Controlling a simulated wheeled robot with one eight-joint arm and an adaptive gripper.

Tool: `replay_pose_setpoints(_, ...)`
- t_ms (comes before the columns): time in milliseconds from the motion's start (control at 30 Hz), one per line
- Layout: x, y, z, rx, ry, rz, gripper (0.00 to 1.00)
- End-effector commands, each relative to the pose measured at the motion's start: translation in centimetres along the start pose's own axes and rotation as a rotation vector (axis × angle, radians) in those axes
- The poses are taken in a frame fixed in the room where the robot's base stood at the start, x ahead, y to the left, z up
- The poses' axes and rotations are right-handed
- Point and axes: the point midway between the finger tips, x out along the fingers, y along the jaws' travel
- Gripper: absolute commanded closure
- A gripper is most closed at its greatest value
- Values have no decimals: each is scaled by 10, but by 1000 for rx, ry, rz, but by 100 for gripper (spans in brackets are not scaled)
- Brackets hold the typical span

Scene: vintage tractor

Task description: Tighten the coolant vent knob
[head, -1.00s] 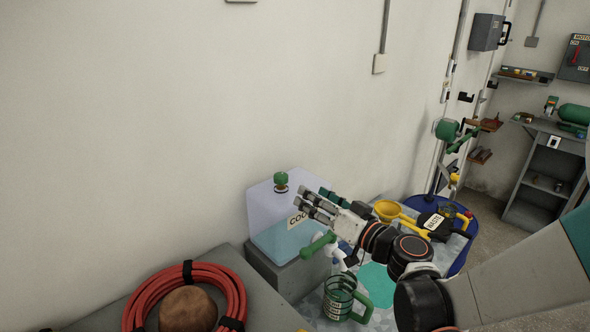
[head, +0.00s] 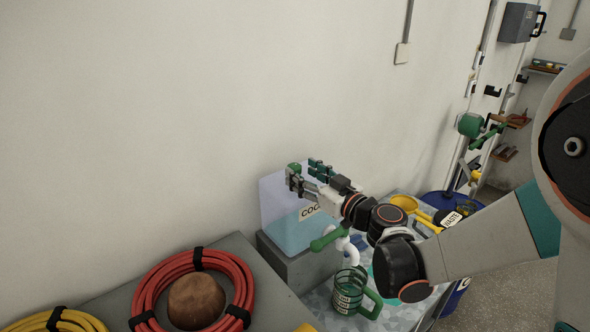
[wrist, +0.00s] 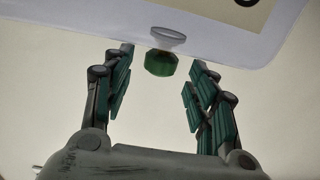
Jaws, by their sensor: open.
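The coolant vent knob (wrist: 160,63) is a small green knob on a pale round base. It sits on top of the clear coolant tank (head: 283,233), which holds blue liquid and bears a partly hidden label. In the wrist view the knob lies between and slightly beyond the fingertips, with a gap on each side. My gripper (wrist: 158,72) is open and empty. In the head view my gripper (head: 303,175) reaches over the tank top from the right, and the knob (head: 293,168) shows partly behind the fingers.
A green-handled tap (head: 328,238) projects from the tank's front above a green jug (head: 350,290). A red hose coil (head: 160,277) lies on the grey bench at left. A yellow funnel (head: 403,202) stands behind my arm. The white wall is close behind the tank.

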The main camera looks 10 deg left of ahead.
Motion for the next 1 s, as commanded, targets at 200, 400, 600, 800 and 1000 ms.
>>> replay_pose_setpoints(200, 31, 0, 0, 0, 0, -1, 48)
replay_pose_setpoints(400, 41, 0, 0, 0, 0, 0, 48)
replay_pose_setpoints(600, 42, 0, 0, 1, 0, 0, 48)
replay_pose_setpoints(800, 42, 0, 0, 1, 0, 0, 79)
replay_pose_setpoints(1000, 42, 0, 0, 1, 0, 1, 93)
